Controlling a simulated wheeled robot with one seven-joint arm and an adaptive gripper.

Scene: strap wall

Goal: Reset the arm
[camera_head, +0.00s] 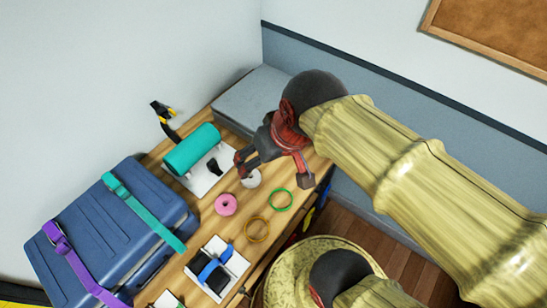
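My gripper (275,172) hangs over the far right part of the wooden table, with its red and black fingers spread apart. Nothing shows between the fingers. It is above and beside a white roll (251,179), which it partly covers. I cannot tell whether it touches anything. My arm, with a yellowish wood-like surface, comes in from the right.
A blue case (100,245) with purple and teal straps lies at left. A teal cylinder (191,149), a pink ring (226,204), a green ring (281,200), a yellow ring (257,230) and a blue strap (214,265) are on the table. A wall stands behind.

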